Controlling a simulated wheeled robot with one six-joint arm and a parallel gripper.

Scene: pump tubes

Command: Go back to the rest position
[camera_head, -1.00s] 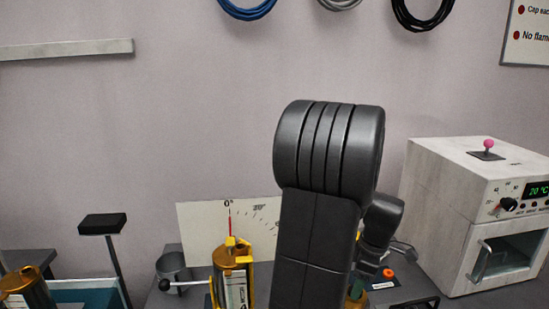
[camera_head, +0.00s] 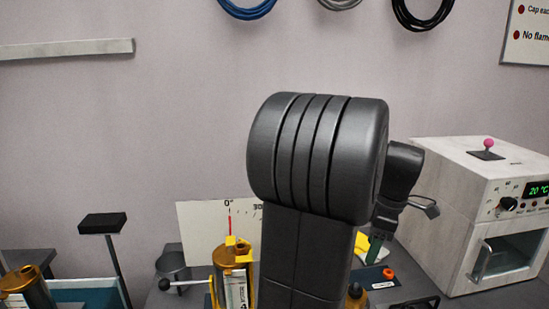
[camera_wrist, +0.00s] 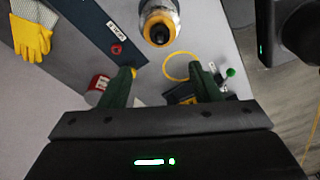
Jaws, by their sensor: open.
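My gripper (camera_wrist: 163,74) is open in the wrist view. Its two green fingers are apart with nothing between them, above the bench. In the head view my arm fills the middle, and a green fingertip of my gripper (camera_head: 375,249) shows to its right, over the back of the bench. An amber and silver cylinder with a black top (camera_wrist: 158,28) stands beyond the fingers in the wrist view, apart from them. A yellow ring (camera_wrist: 180,66) lies beside it.
A white oven (camera_head: 450,200) stands at the right. A brass cylinder with yellow clips (camera_head: 233,262) stands left of my arm before a white dial board (camera_head: 197,225). Yellow-grey gloves (camera_wrist: 30,38) and a red knob (camera_wrist: 116,48) show in the wrist view.

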